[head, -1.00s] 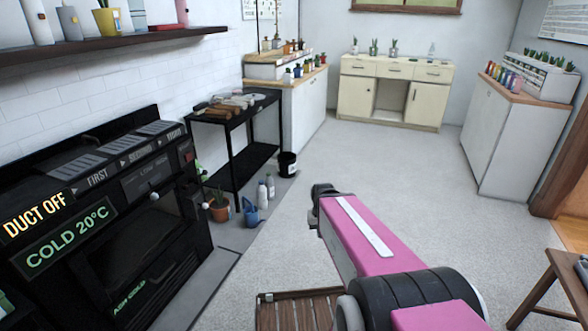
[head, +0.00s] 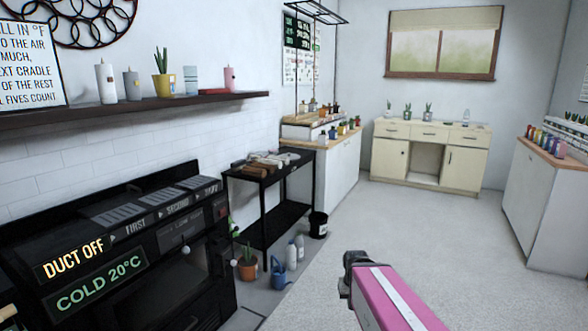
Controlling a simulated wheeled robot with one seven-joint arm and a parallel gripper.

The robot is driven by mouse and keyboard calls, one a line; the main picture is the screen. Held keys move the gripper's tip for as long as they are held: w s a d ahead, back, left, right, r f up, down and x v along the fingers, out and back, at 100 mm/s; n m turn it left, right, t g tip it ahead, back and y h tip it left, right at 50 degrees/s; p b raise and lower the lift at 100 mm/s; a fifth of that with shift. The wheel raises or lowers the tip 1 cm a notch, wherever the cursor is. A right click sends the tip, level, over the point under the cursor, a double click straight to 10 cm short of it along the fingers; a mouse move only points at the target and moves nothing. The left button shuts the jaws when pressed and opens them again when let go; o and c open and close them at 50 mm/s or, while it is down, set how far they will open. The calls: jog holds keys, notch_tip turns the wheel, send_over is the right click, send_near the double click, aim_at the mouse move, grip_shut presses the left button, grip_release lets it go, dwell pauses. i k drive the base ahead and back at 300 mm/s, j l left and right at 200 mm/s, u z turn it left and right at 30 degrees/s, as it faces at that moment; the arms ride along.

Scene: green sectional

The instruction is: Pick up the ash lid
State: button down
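I cannot pick out an ash lid for certain in the head view. The black kiln-like unit (head: 125,255) at the lower left has lit signs reading "DUCT OFF" and "COLD 20°C"; its lower front is cut off by the frame. My pink arm reaches up from the bottom edge. Its black end, where my gripper (head: 354,262) is, stands over the floor, right of the unit and apart from it. The fingers cannot be made out, and nothing held shows.
A black two-tier cart (head: 268,192) carries wooden-handled tools. A plant pot (head: 248,270), a blue watering can (head: 278,272), bottles and a black bin (head: 318,225) stand on the floor near it. Cream and white cabinets line the back and right. The carpet between is clear.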

aim_at(292, 157)
jog(key=i+l+z, duration=0.1)
jog(key=i+z, duration=0.8)
jog(key=i, duration=0.65)
jog(key=i+j+z, duration=0.2)
jog(key=i, duration=0.7)
jog(key=i+l+u, duration=0.1)
jog(key=i+u, duration=0.25)
jog(key=i, duration=0.15)
jog(key=i+l+u, duration=0.35)
jog(key=i, duration=0.15)
jog(key=j, duration=0.1)
